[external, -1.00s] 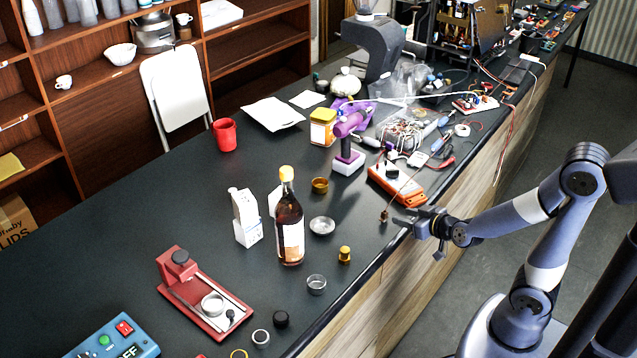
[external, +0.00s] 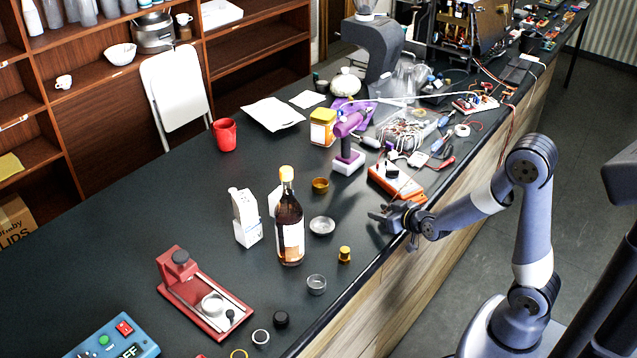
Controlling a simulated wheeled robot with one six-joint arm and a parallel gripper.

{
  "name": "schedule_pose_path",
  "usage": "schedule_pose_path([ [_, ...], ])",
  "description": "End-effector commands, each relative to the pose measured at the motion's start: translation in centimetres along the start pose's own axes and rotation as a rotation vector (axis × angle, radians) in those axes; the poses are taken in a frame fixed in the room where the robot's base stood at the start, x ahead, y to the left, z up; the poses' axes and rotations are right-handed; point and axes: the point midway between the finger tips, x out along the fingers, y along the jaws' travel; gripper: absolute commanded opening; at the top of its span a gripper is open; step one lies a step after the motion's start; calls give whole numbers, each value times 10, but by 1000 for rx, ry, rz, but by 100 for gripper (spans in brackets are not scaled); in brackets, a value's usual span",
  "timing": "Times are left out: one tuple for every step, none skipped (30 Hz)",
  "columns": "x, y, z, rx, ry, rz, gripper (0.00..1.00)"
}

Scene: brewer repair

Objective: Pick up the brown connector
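My gripper (external: 388,224) is over the front edge of the black counter, just below the orange device. Its fingers look spread apart, and I see nothing held between them. The brown connector is not clearly visible now. The spot near the counter's edge where a small brown piece stood is covered by my gripper's fingers. I cannot tell whether the fingers touch it.
The orange device (external: 408,190) lies just behind my gripper, with the purple tool (external: 347,140) farther back. A brass-coloured piece (external: 344,254), a metal dish (external: 322,226) and a dark bottle (external: 289,222) stand to the left. The aisle floor is free.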

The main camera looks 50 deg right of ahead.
Motion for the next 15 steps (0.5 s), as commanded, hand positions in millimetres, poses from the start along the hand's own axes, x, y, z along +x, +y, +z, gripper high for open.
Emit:
schedule_pose_path([
  [2,0,0,0,0,0,40],
  [3,0,0,0,0,0,40],
  [3,0,0,0,1,0,40],
  [4,0,0,0,1,0,40],
  [4,0,0,0,1,0,40],
  [4,0,0,0,1,0,40],
  [3,0,0,0,1,0,40],
  [3,0,0,0,1,0,40],
  [3,0,0,0,1,0,39],
  [3,0,0,0,1,0,37],
  [3,0,0,0,0,0,34],
  [3,0,0,0,0,0,31],
  [3,0,0,0,0,0,29],
  [3,0,0,0,0,0,26],
  [3,0,0,0,0,0,23],
])
